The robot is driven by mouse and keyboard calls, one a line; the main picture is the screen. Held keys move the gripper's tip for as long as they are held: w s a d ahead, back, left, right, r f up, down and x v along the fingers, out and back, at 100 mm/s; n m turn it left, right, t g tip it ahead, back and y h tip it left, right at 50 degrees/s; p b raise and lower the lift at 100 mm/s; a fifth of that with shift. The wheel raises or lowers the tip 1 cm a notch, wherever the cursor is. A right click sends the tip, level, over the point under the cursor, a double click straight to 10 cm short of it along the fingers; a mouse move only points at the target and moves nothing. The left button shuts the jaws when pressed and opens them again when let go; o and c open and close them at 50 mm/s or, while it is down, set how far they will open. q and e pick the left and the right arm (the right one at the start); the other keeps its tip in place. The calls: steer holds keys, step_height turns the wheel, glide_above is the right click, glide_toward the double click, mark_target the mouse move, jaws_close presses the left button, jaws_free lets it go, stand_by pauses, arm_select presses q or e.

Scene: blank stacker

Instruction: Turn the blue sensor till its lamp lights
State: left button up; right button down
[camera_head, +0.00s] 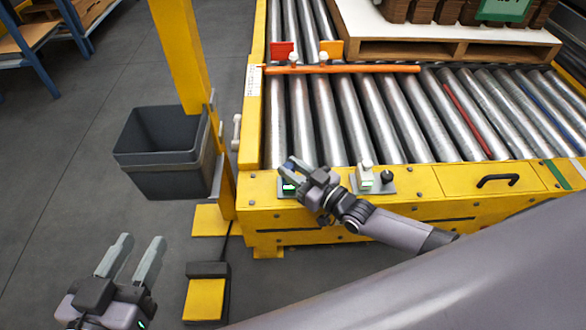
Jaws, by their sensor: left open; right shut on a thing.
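The blue sensor (290,167) sits on the yellow front beam of the conveyor, near its left corner. Only a little blue shows, because my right gripper (286,174) covers most of it. The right gripper is shut on the sensor, with its arm reaching in from the right. A small bright green spot shows just below its fingers, over the mounting plate; I cannot tell for certain whether it is the sensor's lamp. My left gripper (141,240) is open and empty, above the floor at the lower left.
A white-and-grey device with a black knob (387,177) stands on the beam right of the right gripper. A yellow post (182,55) and dark bin (162,150) stand left of the roller conveyor (345,120). A yellow foot pedal (204,299) lies on the floor.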

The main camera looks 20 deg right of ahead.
steer(key=c, duration=0.9)
jaws_free()
steer(key=shift+s+d, duration=0.2)
steer(key=shift+s, duration=0.1)
steer(key=p+v, duration=0.3)
steer(key=v, duration=0.3)
steer(key=shift+s, duration=0.15)
arm_select(q)
steer(key=shift+w+d+f+n+g+h, duration=0.1)
steer(key=shift+w+d+n+g+h, duration=0.2)
steer(key=shift+d+n+g, duration=0.35)
arm_select(e)
steer(key=shift+s+d, duration=0.1)
arm_select(q)
steer(key=shift+d, duration=0.15)
